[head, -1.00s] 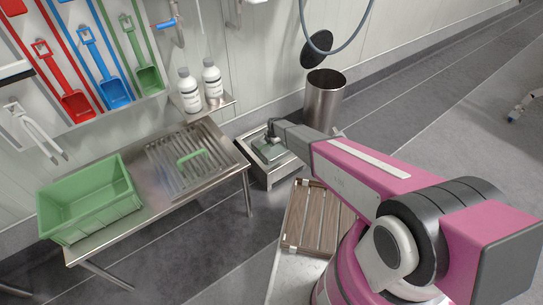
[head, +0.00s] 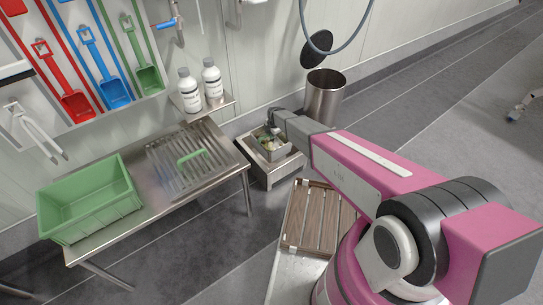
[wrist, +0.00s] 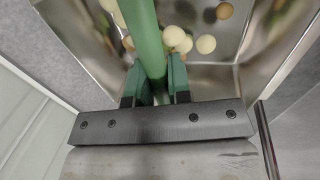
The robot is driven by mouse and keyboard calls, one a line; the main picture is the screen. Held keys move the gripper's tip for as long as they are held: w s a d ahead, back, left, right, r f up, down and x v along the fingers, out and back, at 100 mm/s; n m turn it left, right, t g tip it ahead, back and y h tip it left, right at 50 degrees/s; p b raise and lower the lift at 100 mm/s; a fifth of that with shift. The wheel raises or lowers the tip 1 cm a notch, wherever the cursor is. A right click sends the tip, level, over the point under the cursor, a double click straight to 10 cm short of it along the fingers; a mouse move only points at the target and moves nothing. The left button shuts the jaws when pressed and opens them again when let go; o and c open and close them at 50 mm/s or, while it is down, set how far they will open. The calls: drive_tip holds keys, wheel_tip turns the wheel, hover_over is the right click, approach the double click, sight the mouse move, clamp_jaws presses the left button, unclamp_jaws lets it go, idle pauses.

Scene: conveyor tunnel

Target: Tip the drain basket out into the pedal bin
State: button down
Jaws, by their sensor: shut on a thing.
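The drain basket (head: 279,155) is a small grey metal basket with pale and brown round scraps in it. It hangs level at the floor sink (head: 270,178), below my gripper (head: 271,124). In the wrist view, my gripper (wrist: 154,88) is shut on the basket's green bar handle (wrist: 146,40), with metal walls and the scraps below. The pedal bin (head: 323,101) is a steel cylinder behind and right of the sink. Its dark round lid (head: 316,49) stands open against the wall. The bottom of the bin is hidden.
A steel table (head: 226,166) with a green crate (head: 90,203) and a ridged drainer (head: 185,160) stands left. Two white bottles (head: 190,92) are on a wall shelf. A slatted wooden board (head: 312,225) lies in front. Floor right of the bin is open.

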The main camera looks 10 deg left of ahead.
drive_tip(key=shift+r, duration=3)
